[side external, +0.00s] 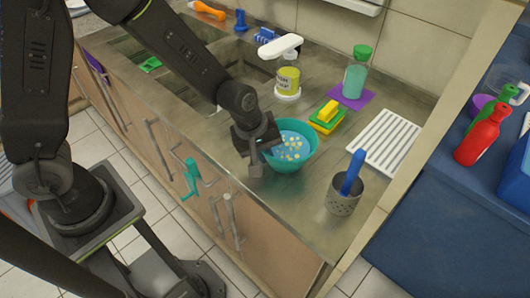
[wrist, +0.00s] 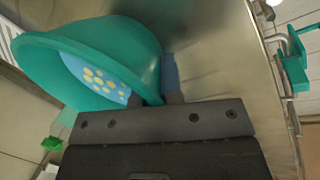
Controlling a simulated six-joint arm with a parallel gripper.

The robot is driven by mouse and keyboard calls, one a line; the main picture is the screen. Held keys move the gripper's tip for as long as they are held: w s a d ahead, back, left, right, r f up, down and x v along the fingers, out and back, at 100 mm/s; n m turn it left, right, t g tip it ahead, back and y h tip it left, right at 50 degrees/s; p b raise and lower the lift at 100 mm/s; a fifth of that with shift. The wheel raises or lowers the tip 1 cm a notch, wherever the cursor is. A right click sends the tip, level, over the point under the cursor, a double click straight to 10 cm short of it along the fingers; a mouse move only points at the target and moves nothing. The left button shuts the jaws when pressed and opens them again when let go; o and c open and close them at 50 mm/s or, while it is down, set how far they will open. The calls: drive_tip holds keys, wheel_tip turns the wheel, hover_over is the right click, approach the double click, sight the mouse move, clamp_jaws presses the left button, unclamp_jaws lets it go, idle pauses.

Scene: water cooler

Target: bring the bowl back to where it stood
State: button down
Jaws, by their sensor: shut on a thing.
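The teal bowl (side external: 292,150) is upright or nearly so at the counter's front part, with a light-blue, yellow-spotted inside. My gripper (side external: 262,160) reaches down from the left and is shut on the bowl's near-left rim. In the wrist view the bowl (wrist: 90,60) fills the upper left, its rim between the fingers of my gripper (wrist: 155,92). One finger shows outside the rim; the other is mostly hidden by the bowl wall. I cannot tell whether the bowl touches the counter.
The sink (side external: 205,90) is to the left. Bare counter (side external: 305,195) lies in front.

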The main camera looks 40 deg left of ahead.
drive_tip(key=shift+f, duration=0.3)
drive_tip(key=shift+f, duration=0.1)
drive_tip(key=c, duration=1.3)
unclamp_jaws()
drive_tip(key=shift+f, duration=0.1)
drive_tip(key=v, duration=1.2)
drive_tip(key=s+a+r+m+t, duration=0.1)
drive_tip(key=s+a+r+m, duration=0.2)
drive_tip(key=s, duration=0.1)
drive_tip(key=s+a+r+m+t+y, duration=0.1)
drive_tip(key=s+a+r+m, duration=0.2)
drive_tip(key=s+r+m, duration=0.1)
drive_tip(key=s+a+r+m, duration=0.3)
drive_tip(key=s+a+m, duration=0.1)
drive_tip(key=s, duration=0.1)
drive_tip(key=shift+s+r+t+y, duration=0.25)
drive_tip(key=shift+r+t+y, duration=0.1)
drive_tip(key=shift+t+y, duration=0.05)
